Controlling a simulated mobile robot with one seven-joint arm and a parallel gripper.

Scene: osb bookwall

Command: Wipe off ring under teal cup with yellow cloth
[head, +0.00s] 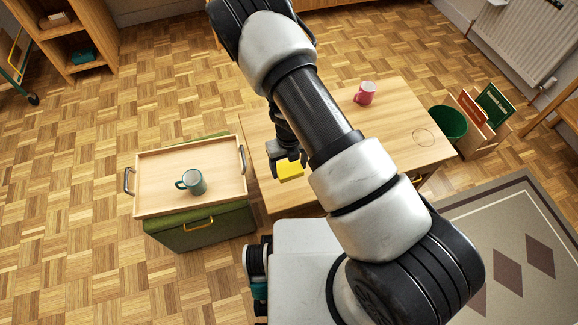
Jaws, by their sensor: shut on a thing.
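My gripper (289,160) is shut on the yellow cloth (291,172), over the left part of the wooden table near its front edge. I cannot tell whether the cloth touches the table. The teal cup (196,183) stands upright in the wooden tray (157,161), left of my gripper and apart from the table. A thin dark ring (423,137) shows on the right part of the table (390,123), with nothing standing on it. No ring shows around the teal cup; the spot under it is hidden.
A pink mug (365,93) stands at the table's back. The tray rests on a green ottoman (205,231). A green bin (448,123) and a file box (482,117) stand right of the table. My arm hides the table's middle. Parquet floor is clear at the left.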

